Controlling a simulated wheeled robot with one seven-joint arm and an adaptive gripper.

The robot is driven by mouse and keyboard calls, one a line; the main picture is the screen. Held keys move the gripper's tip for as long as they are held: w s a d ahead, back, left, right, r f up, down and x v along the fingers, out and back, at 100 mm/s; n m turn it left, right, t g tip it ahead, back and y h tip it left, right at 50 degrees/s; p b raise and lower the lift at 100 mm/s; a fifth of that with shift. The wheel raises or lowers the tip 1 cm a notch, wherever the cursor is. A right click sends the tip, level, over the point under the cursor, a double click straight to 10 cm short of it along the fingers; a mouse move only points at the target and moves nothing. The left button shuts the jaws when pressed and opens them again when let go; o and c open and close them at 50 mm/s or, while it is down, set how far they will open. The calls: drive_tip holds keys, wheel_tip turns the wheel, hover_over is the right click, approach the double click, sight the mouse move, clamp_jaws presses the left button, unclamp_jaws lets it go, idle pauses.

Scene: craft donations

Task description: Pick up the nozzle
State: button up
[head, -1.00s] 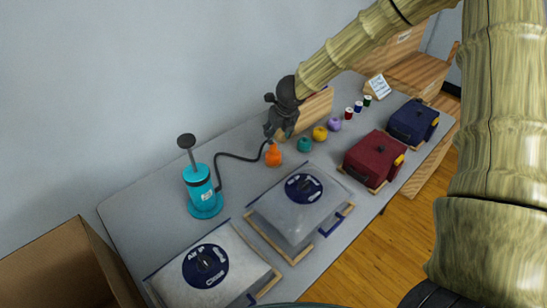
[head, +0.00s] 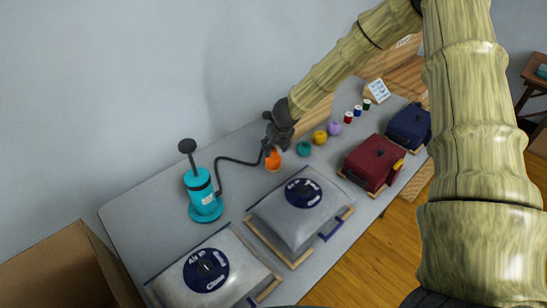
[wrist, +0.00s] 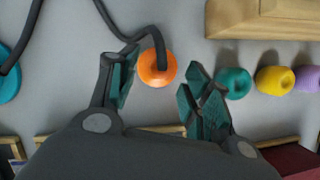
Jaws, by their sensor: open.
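The nozzle (head: 273,160) is a small orange round piece at the end of a black hose (head: 240,160). The hose runs to a turquoise hand pump (head: 204,198) on the table. My gripper (head: 271,150) is right above the nozzle in the head view and covers part of it. In the wrist view my gripper (wrist: 158,100) is open, with its teal-padded fingers apart. The nozzle (wrist: 157,67) shows between and just beyond the fingertips, with the hose (wrist: 130,38) leading off at the top left. I cannot tell whether a finger touches it.
Yarn balls in teal (head: 304,149), yellow (head: 320,137) and purple (head: 334,129) sit right of the nozzle. Two clear bags with blue valves (head: 298,222) lie in front. A red case (head: 371,162) and a blue case (head: 409,127) stand farther right.

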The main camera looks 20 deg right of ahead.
sight(274, 149)
drive_tip(key=shift+p+x, duration=0.3)
drive_tip(key=shift+x, duration=1.45)
drive_tip(key=shift+d, duration=0.1)
clamp_jaws()
